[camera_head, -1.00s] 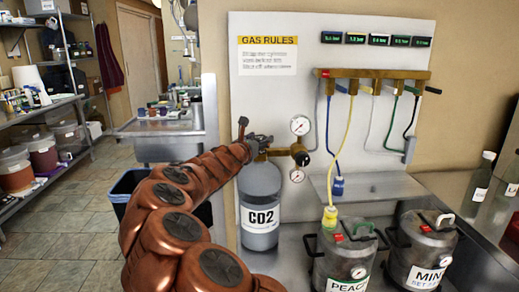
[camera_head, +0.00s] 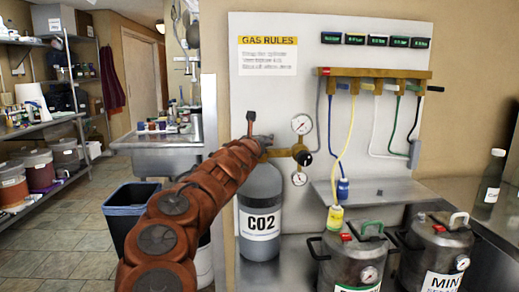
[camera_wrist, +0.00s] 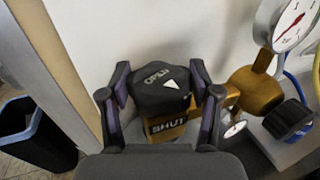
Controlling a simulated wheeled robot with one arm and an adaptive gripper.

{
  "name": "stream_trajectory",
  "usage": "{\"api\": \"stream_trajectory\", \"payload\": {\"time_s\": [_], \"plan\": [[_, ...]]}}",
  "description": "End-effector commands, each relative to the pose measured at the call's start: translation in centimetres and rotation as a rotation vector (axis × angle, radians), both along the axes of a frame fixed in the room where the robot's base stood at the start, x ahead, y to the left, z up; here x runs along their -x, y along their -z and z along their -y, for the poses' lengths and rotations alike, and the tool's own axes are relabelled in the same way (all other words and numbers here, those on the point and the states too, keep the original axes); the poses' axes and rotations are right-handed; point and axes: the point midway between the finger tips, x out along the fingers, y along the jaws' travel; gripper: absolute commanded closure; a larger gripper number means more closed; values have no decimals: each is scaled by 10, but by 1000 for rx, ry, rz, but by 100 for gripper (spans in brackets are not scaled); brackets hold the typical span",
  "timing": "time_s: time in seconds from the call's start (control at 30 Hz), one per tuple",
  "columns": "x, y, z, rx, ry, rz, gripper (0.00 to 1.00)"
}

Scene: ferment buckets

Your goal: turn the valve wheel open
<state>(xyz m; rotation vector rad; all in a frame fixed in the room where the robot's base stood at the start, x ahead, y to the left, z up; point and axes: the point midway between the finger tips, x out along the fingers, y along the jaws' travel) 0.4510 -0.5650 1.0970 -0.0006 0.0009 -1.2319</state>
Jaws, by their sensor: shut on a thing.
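The valve wheel (camera_wrist: 160,90) is a dark, faceted knob marked OPEN with a white arrow, seen from above in the wrist view. My gripper (camera_wrist: 160,78) is shut on it, one finger against each side. A brass block marked SHUT (camera_wrist: 165,128) shows just below the wheel. In the head view my gripper (camera_head: 256,138) is at the top of the grey CO2 cylinder (camera_head: 260,192). There my arm and gripper hide most of the wheel.
Beside the valve are a brass regulator (camera_head: 281,153), an upper gauge (camera_head: 301,124) and a lower gauge (camera_head: 299,179). Metal kegs (camera_head: 350,252) stand at the right. A dark bin (camera_head: 130,207) and open floor lie at the left.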

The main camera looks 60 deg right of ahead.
Motion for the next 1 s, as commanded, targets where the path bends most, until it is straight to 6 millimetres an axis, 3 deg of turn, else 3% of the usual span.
{"api": "stream_trajectory", "payload": {"time_s": [1.0], "plan": [[0, 4, 0, -1, -232, 4, 72]]}}
